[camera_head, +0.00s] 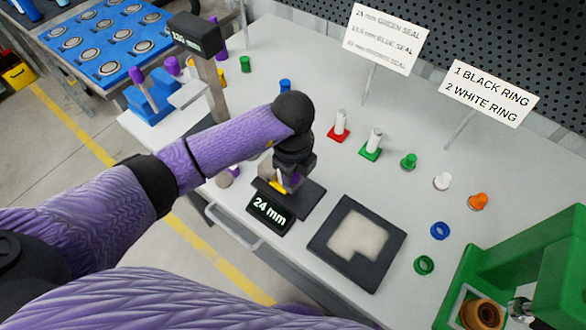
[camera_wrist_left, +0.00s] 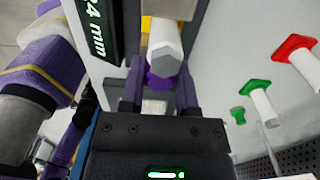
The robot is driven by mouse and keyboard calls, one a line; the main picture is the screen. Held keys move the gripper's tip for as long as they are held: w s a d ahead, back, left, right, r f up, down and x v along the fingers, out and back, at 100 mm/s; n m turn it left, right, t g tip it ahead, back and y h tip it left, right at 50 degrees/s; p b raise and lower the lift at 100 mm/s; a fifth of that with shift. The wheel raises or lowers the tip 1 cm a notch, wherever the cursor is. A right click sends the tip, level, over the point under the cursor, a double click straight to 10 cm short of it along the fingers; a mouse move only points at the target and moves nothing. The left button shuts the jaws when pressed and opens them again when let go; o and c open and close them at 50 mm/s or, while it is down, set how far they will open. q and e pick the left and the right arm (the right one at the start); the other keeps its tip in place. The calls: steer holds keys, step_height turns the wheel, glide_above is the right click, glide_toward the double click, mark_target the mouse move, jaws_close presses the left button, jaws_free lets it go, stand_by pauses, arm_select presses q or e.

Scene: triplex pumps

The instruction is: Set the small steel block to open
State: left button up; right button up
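I cannot tell for sure which part is the small steel block. A shiny metal part (camera_head: 521,310) shows at the lower right edge in the green housing (camera_head: 560,245), cut off by the frame. My left gripper (camera_head: 289,184) points down over the dark gauge with the 24 mm display (camera_head: 268,210). In the left wrist view a whitish cylinder (camera_wrist_left: 164,50) with a purple ring (camera_wrist_left: 158,84) lies between its two fingers (camera_wrist_left: 160,90). I cannot tell if the fingers touch it. My right gripper is out of view.
A black tray with a pale inset (camera_head: 385,262) lies right of the gauge. Loose seals and rings, including a blue ring (camera_head: 439,231), stand across the table (camera_head: 310,60). Two signs (camera_head: 387,38) stand at the back. A 132 mm gauge (camera_head: 194,36) rises at the left.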

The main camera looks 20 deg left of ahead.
mark_target(309, 199)
arm_select(q)
jaws_close()
steer(key=shift+d, duration=0.1)
stand_by(0.9)
steer(key=shift+s+d, duration=0.1)
steer(key=shift+d, duration=0.15)
steer(key=d, duration=0.1)
steer(key=s+d+p, duration=0.1)
steer(key=d, duration=0.1)
steer(key=shift+s+d, duration=0.1)
steer(key=shift+d, duration=0.1)
steer(key=shift+a, duration=0.15)
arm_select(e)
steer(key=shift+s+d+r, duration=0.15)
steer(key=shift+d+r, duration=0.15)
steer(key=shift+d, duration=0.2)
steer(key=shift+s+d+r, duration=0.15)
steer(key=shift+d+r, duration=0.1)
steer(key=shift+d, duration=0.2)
arm_select(q)
steer(key=o, duration=0.8)
jaws_free()
steer(key=shift+r, duration=0.1)
